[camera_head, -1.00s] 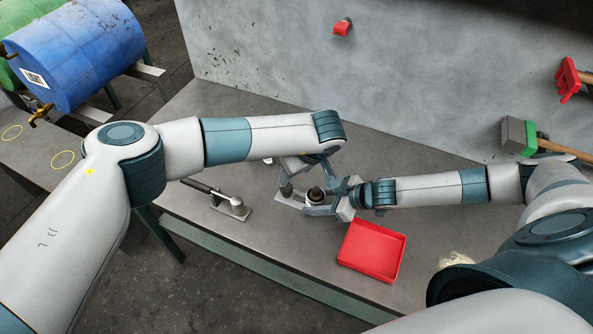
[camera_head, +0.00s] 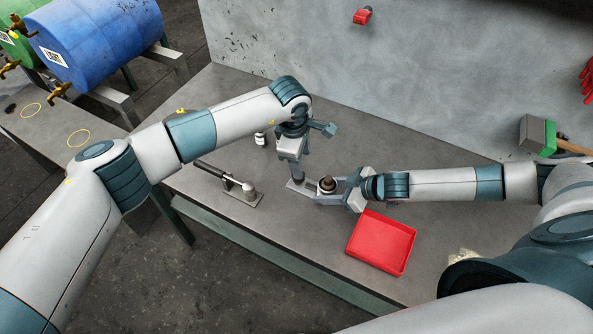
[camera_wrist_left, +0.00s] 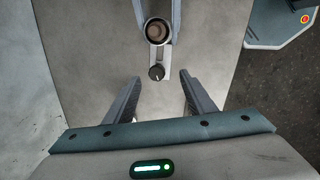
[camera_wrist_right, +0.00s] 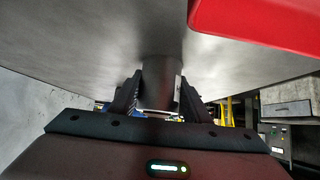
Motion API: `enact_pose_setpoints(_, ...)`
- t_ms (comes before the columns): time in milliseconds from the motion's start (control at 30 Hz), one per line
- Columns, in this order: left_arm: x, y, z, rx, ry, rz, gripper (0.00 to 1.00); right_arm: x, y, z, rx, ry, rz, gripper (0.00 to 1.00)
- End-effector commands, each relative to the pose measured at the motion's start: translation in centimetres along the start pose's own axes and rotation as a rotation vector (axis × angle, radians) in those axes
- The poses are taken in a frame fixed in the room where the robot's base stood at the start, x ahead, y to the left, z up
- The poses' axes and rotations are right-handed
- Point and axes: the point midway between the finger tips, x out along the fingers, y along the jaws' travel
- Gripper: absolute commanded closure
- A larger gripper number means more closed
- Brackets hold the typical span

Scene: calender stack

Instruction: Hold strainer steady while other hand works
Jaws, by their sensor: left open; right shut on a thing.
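The strainer (camera_head: 326,185), a short upright round piece with a dark open top, stands on a flat metal plate (camera_head: 295,190) on the table. My right gripper (camera_head: 340,190) is shut around it from the right. In the left wrist view the strainer's round mouth (camera_wrist_left: 158,31) shows between those fingers, with a small dark knob (camera_wrist_left: 157,72) nearer. In the right wrist view a dark cylinder (camera_wrist_right: 160,82) fills the jaws. My left gripper (camera_wrist_left: 160,97) is open and empty, short of the knob. In the head view its tips are hard to make out.
A red tray (camera_head: 381,242) lies to the right of the strainer, near the table's front edge. A lever tool on a plate (camera_head: 243,196) lies to the left. A small white bottle (camera_head: 261,138) stands behind my left gripper. A grey wall closes the back.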

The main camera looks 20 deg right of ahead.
Motion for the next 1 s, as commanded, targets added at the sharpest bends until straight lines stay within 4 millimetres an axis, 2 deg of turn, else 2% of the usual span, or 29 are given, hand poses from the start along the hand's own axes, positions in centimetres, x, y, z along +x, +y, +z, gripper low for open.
enact_pose_setpoints(100, 0.0, 0.1, -2.1, -0.252, -0.107, -0.006, 0.50, 0.0, 0.0, 0.1, 0.000, -0.002, 0.001, 0.79)
enact_pose_setpoints(200, -0.2, 0.2, -3.7, -0.428, -0.176, -0.014, 0.50, 0.0, 0.0, 0.1, 0.000, -0.002, 0.001, 0.79)
enact_pose_setpoints(400, -0.6, 0.4, -5.7, -0.625, -0.251, -0.024, 0.50, 0.0, 0.0, 0.1, 0.000, -0.002, 0.001, 0.79)
enact_pose_setpoints(833, -0.6, 0.5, -6.0, -0.651, -0.260, -0.025, 0.50, 0.0, 0.0, 0.1, 0.000, -0.001, 0.000, 0.79)
enact_pose_setpoints(1000, 0.1, 0.5, -5.8, -0.651, -0.259, -0.026, 0.50, 0.0, 0.0, 0.1, 0.000, -0.001, 0.000, 0.79)
